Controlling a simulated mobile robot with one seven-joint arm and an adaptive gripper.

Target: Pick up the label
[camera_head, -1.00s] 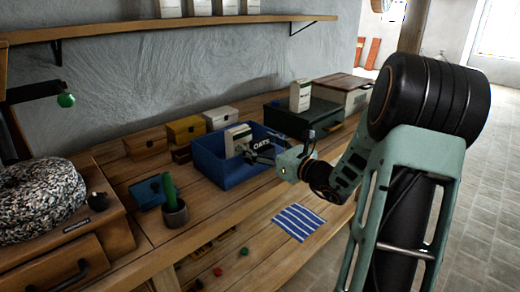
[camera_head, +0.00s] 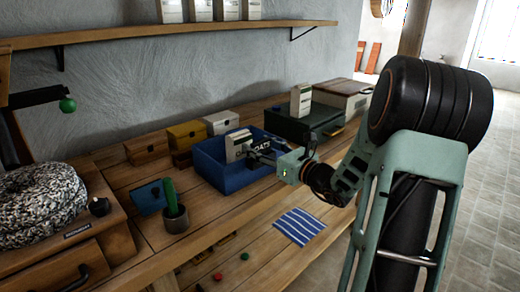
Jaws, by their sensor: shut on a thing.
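The label, a dark tag with white lettering that reads like OATS (camera_head: 263,143), shows at the blue bin, beside a white carton (camera_head: 236,144). My gripper (camera_head: 254,154) reaches over the bin's right side from the right. Its dark fingers are shut on the label at its lower edge. The fingers partly cover the contact, and I cannot tell whether the label touches the carton. The blue bin (camera_head: 228,180) stands on the wooden bench.
A dark green case (camera_head: 290,124) with a white carton (camera_head: 301,100) on it stands behind my wrist. Small wooden, yellow and white boxes (camera_head: 187,135) stand left of the bin. A striped cloth (camera_head: 299,226) lies in front.

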